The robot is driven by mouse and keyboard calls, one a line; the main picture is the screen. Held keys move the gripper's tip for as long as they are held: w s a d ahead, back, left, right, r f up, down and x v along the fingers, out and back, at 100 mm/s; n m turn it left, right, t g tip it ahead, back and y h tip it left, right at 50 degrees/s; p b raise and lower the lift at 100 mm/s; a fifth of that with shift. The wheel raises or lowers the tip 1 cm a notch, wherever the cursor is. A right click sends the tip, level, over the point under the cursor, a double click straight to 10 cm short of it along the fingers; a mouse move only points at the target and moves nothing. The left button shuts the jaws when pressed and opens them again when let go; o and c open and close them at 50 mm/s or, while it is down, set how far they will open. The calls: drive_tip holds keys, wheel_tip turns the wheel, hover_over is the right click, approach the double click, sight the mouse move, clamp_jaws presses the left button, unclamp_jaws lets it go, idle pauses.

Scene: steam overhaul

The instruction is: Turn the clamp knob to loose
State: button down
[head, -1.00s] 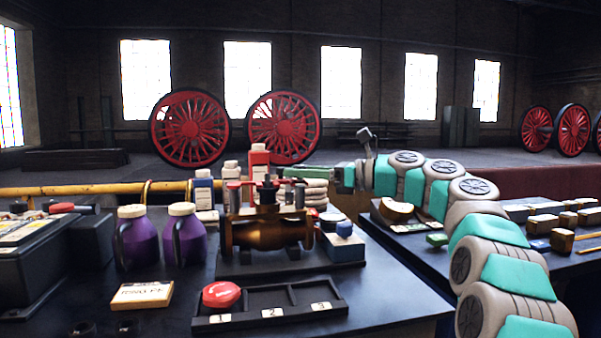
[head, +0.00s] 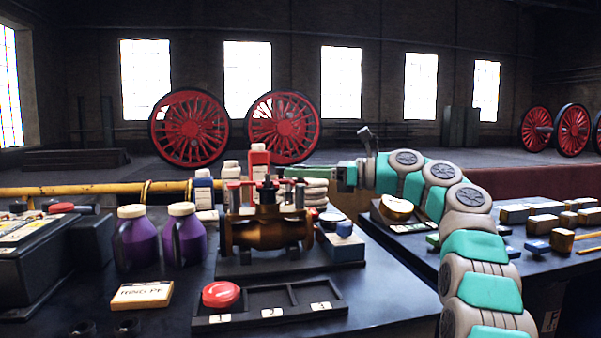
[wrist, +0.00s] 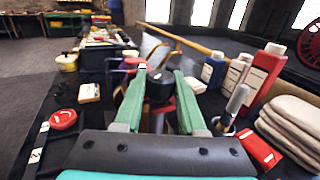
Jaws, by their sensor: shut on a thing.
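The brass valve body (head: 268,232) sits in a dark stand on the bench, with a red clamp (head: 268,196) across its top. My gripper (head: 281,173) reaches in from the right at the clamp's top. In the wrist view its two green fingers (wrist: 160,88) stand either side of a dark round knob (wrist: 159,84), shut on it. Red clamp parts show below the knob. In the head view the knob is largely hidden by the fingertips, and its turn position cannot be read.
A numbered tray (head: 270,313) in front holds a red round piece (head: 221,294) in its left compartment. Two purple jugs (head: 182,236) stand at left. Bottles (head: 203,192) and stacked pale cloths (head: 317,190) stand close behind the clamp. A blue-topped block (head: 344,241) is at right.

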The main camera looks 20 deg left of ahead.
drive_tip(key=shift+r, duration=0.1)
drive_tip(key=c, duration=0.5)
unclamp_jaws()
drive_tip(key=w+d, duration=0.1)
drive_tip(key=d, duration=0.6)
drive_tip(key=shift+d, duration=0.35)
